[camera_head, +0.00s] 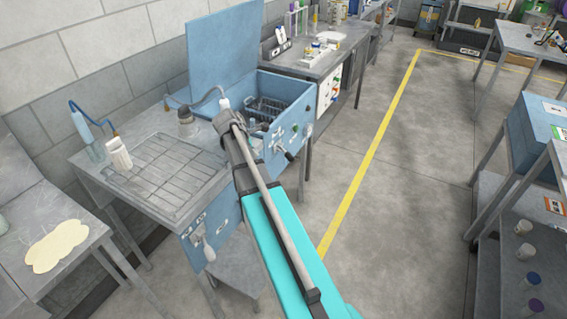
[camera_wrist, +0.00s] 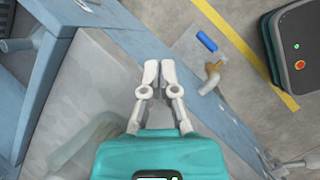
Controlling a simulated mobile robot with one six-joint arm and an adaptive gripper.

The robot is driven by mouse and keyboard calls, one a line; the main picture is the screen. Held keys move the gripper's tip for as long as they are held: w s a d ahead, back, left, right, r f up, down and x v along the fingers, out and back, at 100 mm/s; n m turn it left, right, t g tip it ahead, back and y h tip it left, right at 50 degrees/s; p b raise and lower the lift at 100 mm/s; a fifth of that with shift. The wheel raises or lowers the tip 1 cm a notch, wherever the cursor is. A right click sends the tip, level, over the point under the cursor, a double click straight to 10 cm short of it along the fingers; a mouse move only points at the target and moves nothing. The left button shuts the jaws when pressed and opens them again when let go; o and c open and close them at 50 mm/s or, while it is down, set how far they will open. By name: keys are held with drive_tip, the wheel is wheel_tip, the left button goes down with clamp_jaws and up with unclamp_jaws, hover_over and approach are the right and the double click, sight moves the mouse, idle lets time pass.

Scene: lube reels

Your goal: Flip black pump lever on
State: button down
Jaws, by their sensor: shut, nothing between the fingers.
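A blue box with a raised lid (camera_head: 232,45) stands on the metal bench; small handles and labels are on its front. One grey and dark lever-like handle (camera_head: 284,152) sticks out there, beside my arm; I cannot tell whether it is the black pump lever. A pale-ended lever (camera_head: 208,250) hangs on the blue bench apron. In the wrist view, my gripper (camera_wrist: 160,70) is shut and empty, above a blue edge. A tan and white handle (camera_wrist: 211,79) lies to its right, apart from the fingertips.
The drain tray (camera_head: 165,172) has a white bottle (camera_head: 118,153) on its left side. A blue cylinder (camera_wrist: 207,42) shows on a grey surface in the wrist view. A yellow floor line (camera_head: 385,118) crosses open floor right of the bench. Shelves stand far right.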

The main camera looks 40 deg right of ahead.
sight(287, 157)
drive_tip(key=w+d+f+n+h+b, duration=0.1)
drive_tip(key=w+d+f+n+b, duration=0.1)
drive_tip(key=d, duration=0.7)
drive_tip(key=shift+n+g, duration=0.3)
drive_tip(key=shift+n, duration=0.6)
drive_tip(key=shift+w+f, duration=0.1)
drive_tip(key=shift+f, duration=0.05)
drive_tip(key=shift+b+x, duration=4.25)
drive_tip(key=shift+x, duration=0.65)
drive_tip(key=shift+d, duration=0.15)
drive_tip(key=shift+w, duration=0.1)
